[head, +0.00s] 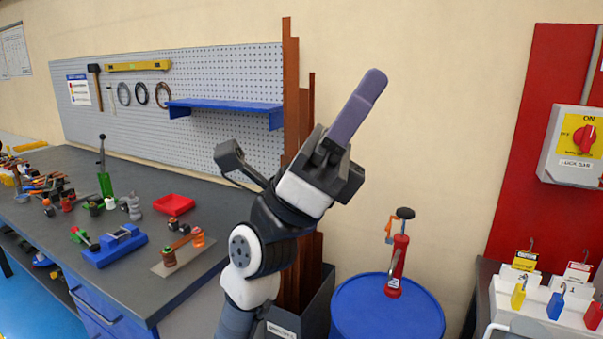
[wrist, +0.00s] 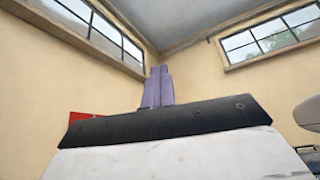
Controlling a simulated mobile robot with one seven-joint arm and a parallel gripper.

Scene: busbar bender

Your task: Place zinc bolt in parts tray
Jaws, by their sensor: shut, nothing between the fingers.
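My gripper (head: 372,82) is raised in front of the wall, pointing up and to the right, far from the bench top. Its purple fingers are together with nothing between them; they also show in the wrist view (wrist: 159,88) against the wall and windows. A small red tray (head: 174,204), which may be the parts tray, lies on the bench. I cannot make out a zinc bolt; the small parts on the bench are too small to tell apart.
The dark workbench (head: 85,165) carries many small tools at the left and a blue vise-like block (head: 115,246). A blue drum (head: 385,312) holds a red pump-like tool (head: 397,265). Brown upright bars (head: 292,100) stand behind my arm. A padlock rack (head: 550,310) stands at right.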

